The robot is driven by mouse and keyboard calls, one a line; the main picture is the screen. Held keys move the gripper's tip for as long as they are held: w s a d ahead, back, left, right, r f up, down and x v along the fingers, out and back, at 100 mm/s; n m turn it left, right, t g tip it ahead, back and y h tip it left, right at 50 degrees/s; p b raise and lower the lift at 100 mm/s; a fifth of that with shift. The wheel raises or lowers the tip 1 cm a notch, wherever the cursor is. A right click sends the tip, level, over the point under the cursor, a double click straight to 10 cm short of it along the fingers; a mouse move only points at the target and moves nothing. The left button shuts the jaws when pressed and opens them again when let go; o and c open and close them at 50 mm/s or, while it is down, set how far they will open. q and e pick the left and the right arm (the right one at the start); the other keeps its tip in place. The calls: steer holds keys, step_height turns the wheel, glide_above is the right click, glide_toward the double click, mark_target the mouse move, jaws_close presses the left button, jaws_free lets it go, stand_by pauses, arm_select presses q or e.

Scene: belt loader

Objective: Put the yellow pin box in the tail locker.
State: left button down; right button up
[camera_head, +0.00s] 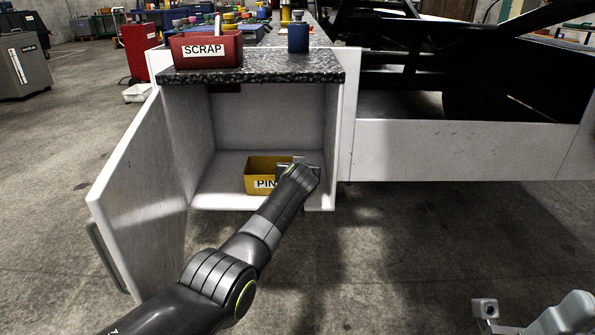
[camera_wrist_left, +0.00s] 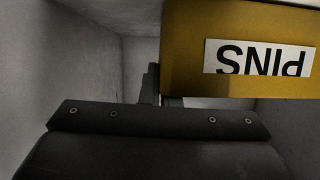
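The yellow pin box (camera_head: 262,170) is inside the open tail locker (camera_head: 228,198), at the right part of its floor, with its label facing out. Whether it rests fully on the floor cannot be told. My left gripper (camera_head: 297,168) is at the box's right end, inside the locker. In the left wrist view the box (camera_wrist_left: 185,60) appears upside down, and the fingers (camera_wrist_left: 162,90) look closed across its side wall, one on each face. The fingertips are partly hidden by the box. My right gripper is out of view; only part of my right arm shows at bottom right.
The locker door (camera_head: 145,190) stands open on the left. On the speckled counter above are a red SCRAP bin (camera_head: 207,60) and a blue container (camera_head: 298,38). A white panel (camera_head: 450,148) runs right of the locker. The floor in front is clear.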

arm_select(q)
steer(key=c, duration=1.7)
jaws_free()
